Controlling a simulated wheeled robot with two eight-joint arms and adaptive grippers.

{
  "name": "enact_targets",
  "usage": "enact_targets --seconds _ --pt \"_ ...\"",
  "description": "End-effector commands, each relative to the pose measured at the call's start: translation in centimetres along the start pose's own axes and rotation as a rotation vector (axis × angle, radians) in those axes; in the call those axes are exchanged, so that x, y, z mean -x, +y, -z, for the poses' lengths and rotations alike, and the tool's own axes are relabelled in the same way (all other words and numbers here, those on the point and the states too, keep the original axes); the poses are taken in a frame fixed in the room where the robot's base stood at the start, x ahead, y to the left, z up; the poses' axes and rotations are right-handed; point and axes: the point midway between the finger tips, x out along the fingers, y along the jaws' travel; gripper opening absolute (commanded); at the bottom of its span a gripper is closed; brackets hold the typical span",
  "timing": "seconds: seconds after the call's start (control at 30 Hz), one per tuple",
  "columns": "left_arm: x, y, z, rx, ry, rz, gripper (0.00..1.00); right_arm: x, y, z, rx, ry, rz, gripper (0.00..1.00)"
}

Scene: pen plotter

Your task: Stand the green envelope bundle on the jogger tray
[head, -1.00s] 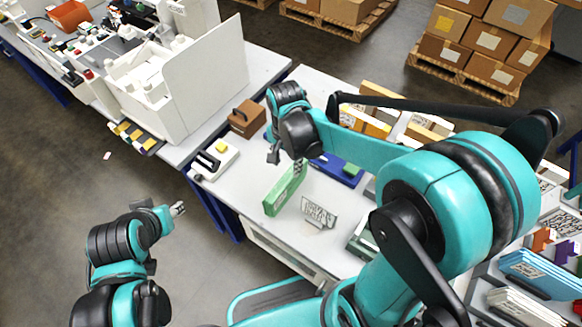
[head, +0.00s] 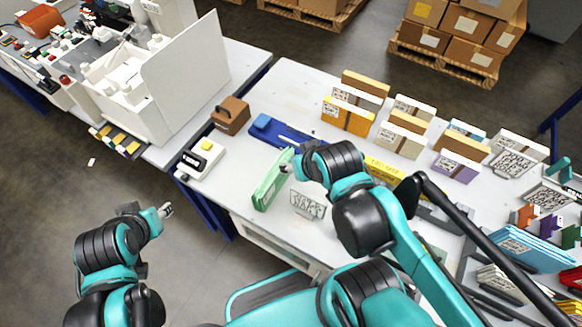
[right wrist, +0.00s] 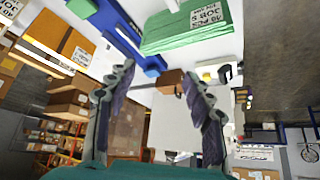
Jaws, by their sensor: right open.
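The green envelope bundle (head: 269,185) stands on its long edge on the light table, left of a small labelled sign plate (head: 308,204). In the right wrist view the bundle (right wrist: 185,30) is at the top, with a white label marked JOB. My right gripper (head: 289,162) is just right of the bundle's far end in the head view. In its wrist view the gripper (right wrist: 156,74) is open, with nothing between its fingers. A blue tray (head: 275,135), possibly the jogger tray, lies behind the bundle, partly hidden by my right arm. My left gripper (head: 166,210) is off the table, over the floor.
A brown box (head: 230,114) and a white device (head: 200,158) stand left of the blue tray. Orange, yellow and purple bundles stand in rows at the right. A large white machine (head: 165,85) fills the upper left. Bare table lies between the bundle and the white device.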

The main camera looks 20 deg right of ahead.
Motion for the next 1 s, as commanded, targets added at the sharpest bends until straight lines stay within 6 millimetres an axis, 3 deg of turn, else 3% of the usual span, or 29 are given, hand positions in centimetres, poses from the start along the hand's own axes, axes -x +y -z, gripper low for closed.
enact_targets --seconds 0.17,0.47,0.8,1.0 --pt "0.2 0.0 0.1 0.000 0.000 0.000 0.40 -1.3 -0.7 1.4 -0.143 -0.100 0.000 0.52" --pt "0.4 0.0 0.3 0.000 0.000 0.000 0.40 -6.2 -2.5 2.9 -0.479 -0.327 -0.073 0.52" --pt "0.7 0.0 0.5 0.000 0.000 0.000 0.40 -12.5 -4.3 2.2 -0.786 -0.519 -0.234 0.52" --pt "0.6 0.0 0.4 0.000 0.000 0.000 0.40 -14.1 -4.7 1.6 -0.851 -0.554 -0.280 0.52"
